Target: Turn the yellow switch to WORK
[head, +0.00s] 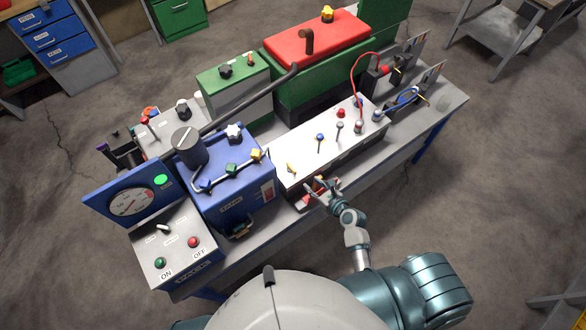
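A small yellow-tipped switch (291,168) stands at the near left end of the white-topped panel box (325,150). My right gripper (321,191) is just in front of that box, to the right of and nearer than the switch, apart from it. Its fingers look spread, beside a small red part (312,197) low on the box's front; whether they touch it is unclear. A WORK label cannot be read. My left gripper is out of view.
The workbench (440,110) is crowded. The blue box (235,190) and a gauge with an ON/OFF panel (175,245) stand left; a green machine with a red lid (318,40) stands behind. Wired levers stand right.

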